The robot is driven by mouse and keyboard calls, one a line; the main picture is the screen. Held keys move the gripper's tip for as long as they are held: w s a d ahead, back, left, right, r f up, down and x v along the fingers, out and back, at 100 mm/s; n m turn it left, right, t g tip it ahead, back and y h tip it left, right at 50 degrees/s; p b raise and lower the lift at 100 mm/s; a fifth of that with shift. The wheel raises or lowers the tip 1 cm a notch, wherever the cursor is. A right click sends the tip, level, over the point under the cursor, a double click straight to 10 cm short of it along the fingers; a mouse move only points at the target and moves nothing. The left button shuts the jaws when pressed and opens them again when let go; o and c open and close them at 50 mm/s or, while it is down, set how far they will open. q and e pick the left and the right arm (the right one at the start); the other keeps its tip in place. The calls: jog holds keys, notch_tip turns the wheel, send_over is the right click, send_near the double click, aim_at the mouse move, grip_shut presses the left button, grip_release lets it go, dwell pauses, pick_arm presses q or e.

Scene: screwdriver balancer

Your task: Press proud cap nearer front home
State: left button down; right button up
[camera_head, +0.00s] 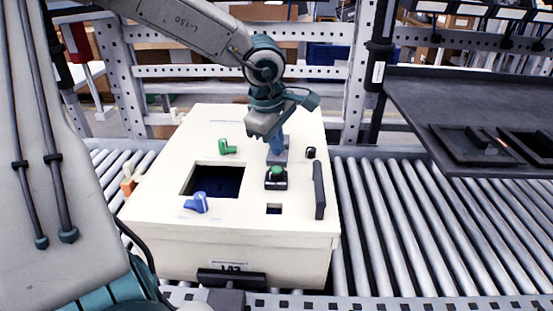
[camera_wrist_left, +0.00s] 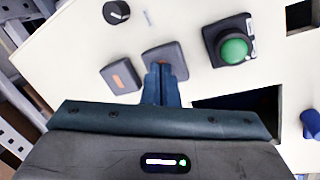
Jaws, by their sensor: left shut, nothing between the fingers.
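Two grey square caps sit side by side on the white box's top. The cap nearer the front (camera_wrist_left: 168,53) is partly hidden behind my fingertips in the left wrist view; it shows below the gripper in the head view (camera_head: 279,158). The other cap (camera_wrist_left: 121,76), with an orange mark, lies beside it, farther from the front. My left gripper (camera_head: 277,147) is shut and empty, pointing down over the front cap. Its fingertips (camera_wrist_left: 161,70) overlap that cap; whether they touch it, I cannot tell. How far either cap stands up is unclear. My right gripper is not in view.
The white box (camera_head: 160,205) stands on a roller conveyor (camera_head: 400,230). A green button (camera_head: 276,171) on a black base is close to the front cap. A dark opening (camera_head: 217,181), green knob (camera_head: 227,147), blue knob (camera_head: 197,203), black knob (camera_head: 311,152) and dark handle (camera_head: 319,190) surround it.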

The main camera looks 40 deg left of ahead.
pick_arm(q)
jog(key=shift+f, duration=0.15)
dwell(0.3)
jog(key=shift+r+p, duration=1.8)
jog(key=shift+r, duration=0.75)
